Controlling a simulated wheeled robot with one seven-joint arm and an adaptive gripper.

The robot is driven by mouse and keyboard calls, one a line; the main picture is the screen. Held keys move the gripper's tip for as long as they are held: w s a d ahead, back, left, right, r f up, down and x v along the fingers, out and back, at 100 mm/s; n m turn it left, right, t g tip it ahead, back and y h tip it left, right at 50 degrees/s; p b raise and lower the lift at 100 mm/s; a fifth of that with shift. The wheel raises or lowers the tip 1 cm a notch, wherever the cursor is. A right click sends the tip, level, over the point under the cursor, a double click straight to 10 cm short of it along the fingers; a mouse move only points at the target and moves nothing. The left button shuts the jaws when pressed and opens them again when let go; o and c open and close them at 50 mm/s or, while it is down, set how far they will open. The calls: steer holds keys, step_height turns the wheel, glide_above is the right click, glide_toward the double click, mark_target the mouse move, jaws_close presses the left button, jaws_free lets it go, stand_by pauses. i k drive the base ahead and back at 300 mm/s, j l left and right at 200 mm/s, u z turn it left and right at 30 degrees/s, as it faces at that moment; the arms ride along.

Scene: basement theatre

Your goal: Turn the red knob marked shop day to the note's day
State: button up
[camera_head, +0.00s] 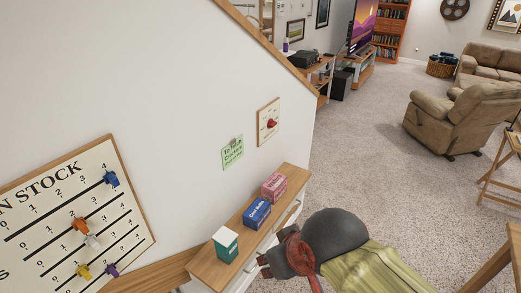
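The red knob (272,124) sits on a small cream board (263,112) with a wooden frame, mounted on the white wall. The markings around the knob are too small to read. A green note (233,157) with handwriting hangs on the wall just left of that board. A few words at its top look like "To Cowork", but its day cannot be read. My gripper (264,266) is low in the picture, in front of the narrow cabinet, below and well apart from the knob. My arm hides part of it, and its finger opening cannot be made out.
The narrow cabinet (290,182) along the wall carries a pink box (274,186), a blue box (257,213) and a teal-and-white box (226,244). An "IN STOCK" board (48,205) with coloured sliders hangs left. Carpet is open towards the recliner (455,118).

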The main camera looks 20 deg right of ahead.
mark_target(271, 124)
steer(key=l, duration=0.55)
steer(key=i+l+u, duration=0.3)
steer(key=l+u, duration=0.3)
steer(key=i+l+u, duration=0.3)
steer(key=k+l, duration=0.1)
